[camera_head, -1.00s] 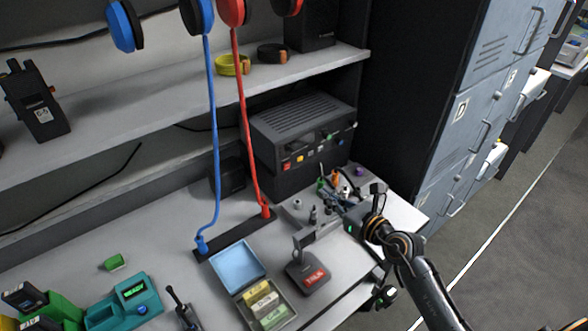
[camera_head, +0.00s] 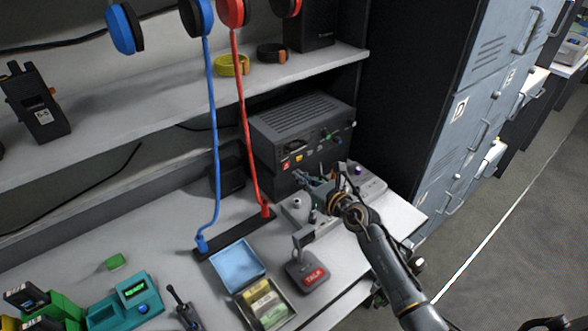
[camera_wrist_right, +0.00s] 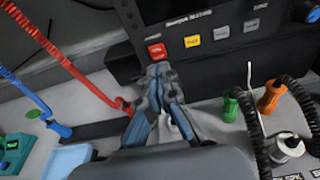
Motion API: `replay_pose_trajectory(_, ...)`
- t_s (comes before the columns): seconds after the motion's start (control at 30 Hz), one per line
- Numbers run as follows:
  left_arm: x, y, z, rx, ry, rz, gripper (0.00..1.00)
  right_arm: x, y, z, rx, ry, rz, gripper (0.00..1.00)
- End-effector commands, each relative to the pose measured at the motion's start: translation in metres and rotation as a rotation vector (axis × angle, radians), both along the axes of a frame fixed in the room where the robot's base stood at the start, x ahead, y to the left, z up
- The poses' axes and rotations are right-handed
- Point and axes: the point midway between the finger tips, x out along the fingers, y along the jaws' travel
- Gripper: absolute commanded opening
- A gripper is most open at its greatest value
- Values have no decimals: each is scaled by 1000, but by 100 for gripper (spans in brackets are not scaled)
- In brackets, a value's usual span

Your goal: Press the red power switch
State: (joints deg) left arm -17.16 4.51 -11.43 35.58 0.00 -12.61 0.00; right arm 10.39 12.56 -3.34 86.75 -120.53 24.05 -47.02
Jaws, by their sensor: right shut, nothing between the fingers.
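The red power switch (camera_head: 285,165) is a small red button at the lower left of the dark radio unit's front panel (camera_head: 312,152). My right gripper (camera_head: 299,177) is shut and empty, in front of the panel just below and right of the switch. In the wrist view its fingertips (camera_wrist_right: 161,71) are just below the switch. I cannot tell whether they touch the panel. My left gripper is not in view.
Red (camera_head: 246,130) and blue (camera_head: 213,130) coiled cords hang left of the radio.

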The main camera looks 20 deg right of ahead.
Motion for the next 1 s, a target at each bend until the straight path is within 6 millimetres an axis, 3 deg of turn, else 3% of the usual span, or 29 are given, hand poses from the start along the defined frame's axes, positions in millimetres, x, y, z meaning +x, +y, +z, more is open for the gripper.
replay_pose_trajectory(0.1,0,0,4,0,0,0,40,18,6,6,3,-3,-1,0)
replay_pose_trajectory(0.27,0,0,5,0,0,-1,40,29,10,6,1,-2,-1,0)
replay_pose_trajectory(1.0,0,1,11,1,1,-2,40,38,13,10,1,-2,-1,0)
